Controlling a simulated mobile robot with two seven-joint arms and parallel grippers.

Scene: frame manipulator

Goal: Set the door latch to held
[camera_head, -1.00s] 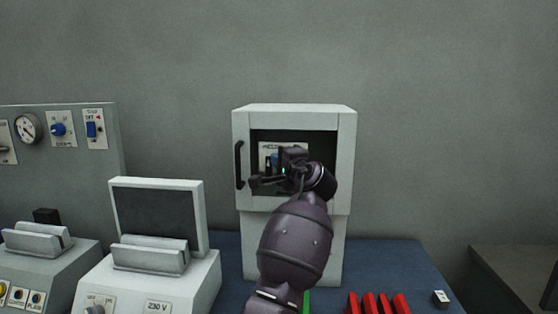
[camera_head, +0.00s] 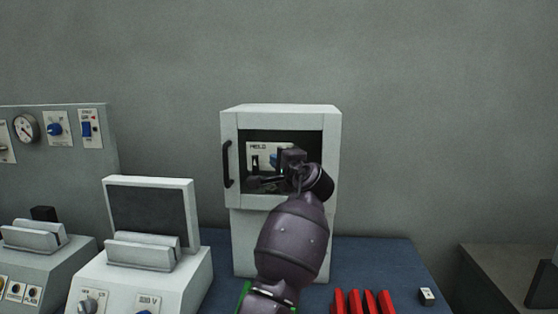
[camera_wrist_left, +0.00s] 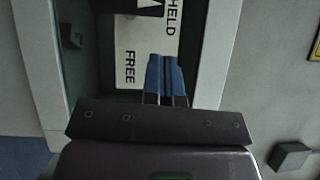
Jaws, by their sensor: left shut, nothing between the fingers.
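The white cabinet (camera_head: 229,190) has a dark recess in its upper front with a white label plate (camera_head: 258,147) inside. A blue latch piece (camera_head: 275,160) sits on the plate, partly covered by my left gripper (camera_head: 288,163). In the left wrist view the blue latch piece (camera_wrist_left: 165,75) stands by the printed words HELD and FREE, which read sideways. My left gripper (camera_wrist_left: 166,100) is shut with nothing between its fingers, its tips right at the near end of the blue piece. I cannot tell if they touch. My right gripper is not in view.
A black handle (camera_head: 227,164) is on the recess frame's left side. White equipment with a dark screen (camera_head: 148,212) and a control panel (camera_head: 60,155) stand to the left. Red blocks (camera_head: 365,302) and a small white switch (camera_head: 427,296) lie on the blue bench top (camera_head: 370,255).

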